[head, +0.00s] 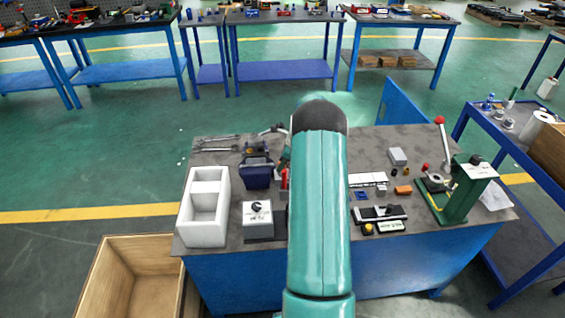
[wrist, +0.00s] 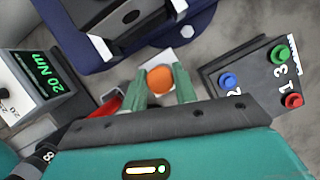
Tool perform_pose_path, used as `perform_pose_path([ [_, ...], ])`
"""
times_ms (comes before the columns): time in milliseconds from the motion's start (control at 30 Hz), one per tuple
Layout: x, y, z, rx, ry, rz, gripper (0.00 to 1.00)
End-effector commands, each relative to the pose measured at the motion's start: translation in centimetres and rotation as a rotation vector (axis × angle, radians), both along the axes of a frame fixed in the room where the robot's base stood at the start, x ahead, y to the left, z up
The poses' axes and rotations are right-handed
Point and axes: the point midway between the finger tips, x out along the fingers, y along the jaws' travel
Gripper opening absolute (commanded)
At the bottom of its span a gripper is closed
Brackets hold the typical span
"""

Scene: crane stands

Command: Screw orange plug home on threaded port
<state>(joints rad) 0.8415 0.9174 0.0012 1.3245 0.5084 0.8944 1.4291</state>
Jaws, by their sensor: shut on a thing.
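In the wrist view, the orange plug (wrist: 160,79) sits between the two green fingers of my gripper (wrist: 161,88). My gripper is shut on the plug, with one finger on each side. A pale block (wrist: 158,62) shows behind and around the plug. No thread shows, so I cannot tell how deep the plug sits or whether it is straight in the port. In the head view, my teal arm covers the middle of the bench and hides the gripper, plug and port.
A box reading "20 Nm" (wrist: 47,72) stands left of my gripper. A block with numbered blue, green and red plugs (wrist: 255,85) stands close on the right. A blue vise (wrist: 130,25) lies beyond. A white bin (head: 205,205) and a green press (head: 465,195) stand on the bench.

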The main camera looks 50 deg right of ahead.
Motion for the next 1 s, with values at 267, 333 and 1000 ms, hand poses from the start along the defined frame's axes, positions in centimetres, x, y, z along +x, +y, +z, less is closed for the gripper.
perform_pose_path([
  [267, 0.0, 0.0, -0.5, 0.0, 0.0, 0.0, 0.1],
  [333, 0.0, 0.0, -0.7, -0.001, 0.0, 0.0, 0.1],
  [1000, 0.0, 0.0, -1.3, 0.0, 0.0, 0.0, 0.54],
])
